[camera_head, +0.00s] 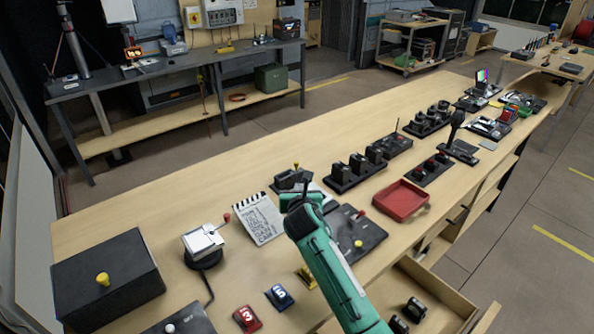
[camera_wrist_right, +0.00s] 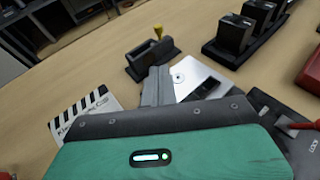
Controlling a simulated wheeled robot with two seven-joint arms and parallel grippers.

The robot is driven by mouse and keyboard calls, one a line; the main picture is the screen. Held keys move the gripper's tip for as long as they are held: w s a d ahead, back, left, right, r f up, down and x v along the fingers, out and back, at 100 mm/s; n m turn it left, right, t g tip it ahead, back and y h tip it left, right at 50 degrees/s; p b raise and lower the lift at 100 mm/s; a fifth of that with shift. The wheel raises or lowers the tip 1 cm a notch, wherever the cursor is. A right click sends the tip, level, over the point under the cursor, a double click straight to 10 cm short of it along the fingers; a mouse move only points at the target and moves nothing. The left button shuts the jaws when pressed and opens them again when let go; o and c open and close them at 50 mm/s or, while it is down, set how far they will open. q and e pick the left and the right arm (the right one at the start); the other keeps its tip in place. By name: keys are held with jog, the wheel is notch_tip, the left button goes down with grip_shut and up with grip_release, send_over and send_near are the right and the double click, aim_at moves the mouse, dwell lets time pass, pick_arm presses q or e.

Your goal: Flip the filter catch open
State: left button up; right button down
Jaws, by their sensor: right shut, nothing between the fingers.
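No part is clearly labelled as the filter catch. A small black block (camera_head: 284,180) with an upright yellow-tipped lever (camera_head: 296,164) stands just beyond my right gripper (camera_head: 296,198). In the right wrist view the block (camera_wrist_right: 148,62) and its yellow lever (camera_wrist_right: 158,31) lie ahead of the shut, empty fingertips (camera_wrist_right: 157,70). A silver plate (camera_wrist_right: 198,78) with a round dark mark lies right beside the fingers, partly hidden by them. Whether the fingers touch the block or plate cannot be told. My left gripper is out of view.
A clapperboard-like notepad (camera_head: 260,218) lies left of my arm. A black panel (camera_head: 352,232) with red and yellow knobs lies right of it. A red tray (camera_head: 401,200) and a black rack of blocks (camera_head: 345,180) stand further right. A black box (camera_head: 110,290) stands far left.

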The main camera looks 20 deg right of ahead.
send_near(298, 165)
jog(key=x, duration=0.3)
jog(key=f+x, duration=0.1)
jog(key=x, duration=0.1)
jog(key=shift+a+p, duration=0.25)
jog(key=shift+p, duration=0.15)
jog(key=shift+w+d, duration=0.2)
jog(key=shift+w, duration=0.45)
jog(key=shift+w+d+r+p, duration=0.2)
jog(key=shift+d+r+p, duration=0.1)
jog(key=shift+p, duration=0.45)
jog(key=shift+d+p, duration=0.2)
jog(key=shift+p, duration=0.2)
jog(key=shift+w+d+f+p, duration=0.1)
jog(key=shift+d+f+p, duration=0.15)
jog(key=shift+d+p, duration=0.1)
